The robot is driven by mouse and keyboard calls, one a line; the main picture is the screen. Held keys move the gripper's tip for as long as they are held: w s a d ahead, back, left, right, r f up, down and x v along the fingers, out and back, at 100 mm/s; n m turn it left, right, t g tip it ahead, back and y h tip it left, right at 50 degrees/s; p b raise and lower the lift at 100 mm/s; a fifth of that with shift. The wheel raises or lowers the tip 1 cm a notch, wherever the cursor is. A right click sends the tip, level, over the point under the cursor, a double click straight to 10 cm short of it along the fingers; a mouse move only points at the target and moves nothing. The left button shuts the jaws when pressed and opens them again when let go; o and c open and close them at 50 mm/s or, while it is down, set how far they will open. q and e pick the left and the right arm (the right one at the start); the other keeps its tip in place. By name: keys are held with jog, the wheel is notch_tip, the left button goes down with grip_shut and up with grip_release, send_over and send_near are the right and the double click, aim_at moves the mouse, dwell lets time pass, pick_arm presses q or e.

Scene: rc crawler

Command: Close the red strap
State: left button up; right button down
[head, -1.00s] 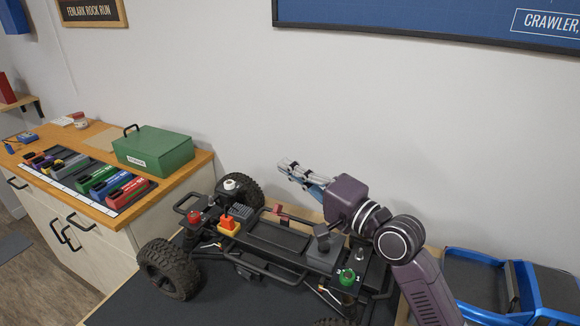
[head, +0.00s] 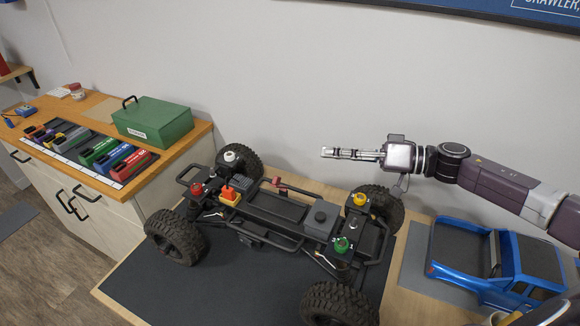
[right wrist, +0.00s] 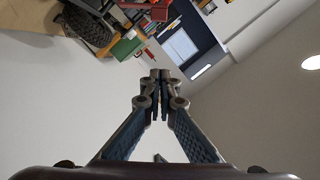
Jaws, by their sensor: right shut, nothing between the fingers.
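The crawler chassis (head: 262,228) stands on a dark mat with its body off. A small red piece, apparently the red strap (head: 279,183), shows at the far side of the chassis beside the long black tray (head: 276,206). It looks raised above the tray, but its fastening is too small to make out. My right gripper (head: 324,152) is shut and empty, pointing left above and behind the chassis, up and to the right of the red piece and apart from it. Its closed fingertips (right wrist: 158,76) also show in the right wrist view. My left gripper is out of view.
The blue body shell (head: 515,265) lies on a grey mat at the right. A side cabinet at the left holds a green box (head: 153,121) and several coloured battery packs (head: 118,160). A white wall stands close behind the chassis.

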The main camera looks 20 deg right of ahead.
jog(key=w+a+f+p, duration=0.3)
jog(key=a+f+p, duration=0.1)
jog(key=a, duration=0.5)
jog(key=shift+w+a+f+g+p, duration=0.15)
jog(key=shift+w+f+g+p, duration=0.15)
jog(key=shift+f, duration=0.35)
